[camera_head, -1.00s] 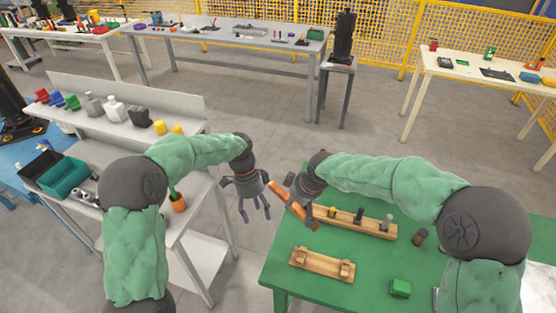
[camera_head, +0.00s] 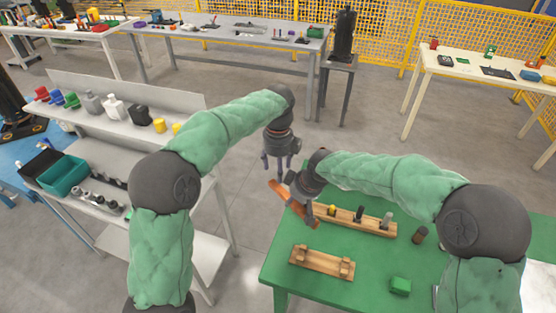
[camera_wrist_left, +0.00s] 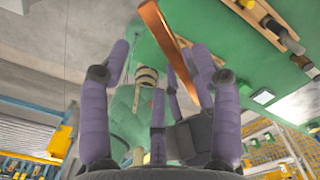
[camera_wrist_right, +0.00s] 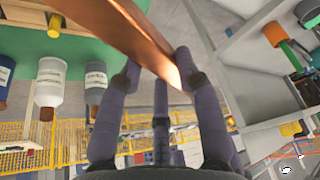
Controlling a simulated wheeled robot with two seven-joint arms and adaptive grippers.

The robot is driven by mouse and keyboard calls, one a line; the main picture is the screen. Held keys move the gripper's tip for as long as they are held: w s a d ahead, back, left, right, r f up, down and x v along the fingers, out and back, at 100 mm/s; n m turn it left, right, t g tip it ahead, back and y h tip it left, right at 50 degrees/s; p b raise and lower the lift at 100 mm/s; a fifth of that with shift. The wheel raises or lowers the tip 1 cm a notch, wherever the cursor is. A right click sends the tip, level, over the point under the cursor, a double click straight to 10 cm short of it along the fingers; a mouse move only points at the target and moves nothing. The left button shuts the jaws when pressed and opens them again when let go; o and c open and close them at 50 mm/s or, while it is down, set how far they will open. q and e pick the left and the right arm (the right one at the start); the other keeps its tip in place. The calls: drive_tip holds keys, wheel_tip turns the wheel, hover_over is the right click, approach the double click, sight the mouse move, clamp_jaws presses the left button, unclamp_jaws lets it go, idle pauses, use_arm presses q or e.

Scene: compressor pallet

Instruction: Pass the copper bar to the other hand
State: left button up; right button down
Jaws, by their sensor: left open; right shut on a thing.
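My left gripper (camera_head: 277,166) is open and empty, pointing down just above the bar's upper-left end. In the left wrist view the bar (camera_wrist_left: 165,35) runs beyond and close to the open fingers (camera_wrist_left: 160,75); I cannot tell whether they touch.
The green table (camera_head: 355,275) carries a wooden rack (camera_head: 375,230) holding several small parts, a wooden fixture (camera_head: 320,263), a green block (camera_head: 400,287) and a dark cylinder (camera_head: 419,234). A grey shelf bench (camera_head: 185,113) stands left. Bare floor lies between it and the table.

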sight(278, 187)
use_arm(q)
wheel_tip(278, 187, down, 8)
drive_tip(key=shift+f, duration=0.2)
idle(0.3)
clamp_jaws()
use_arm(e)
drive_tip(key=c, duration=0.8)
unclamp_jaws()
drive_tip(key=shift+r, duration=0.1)
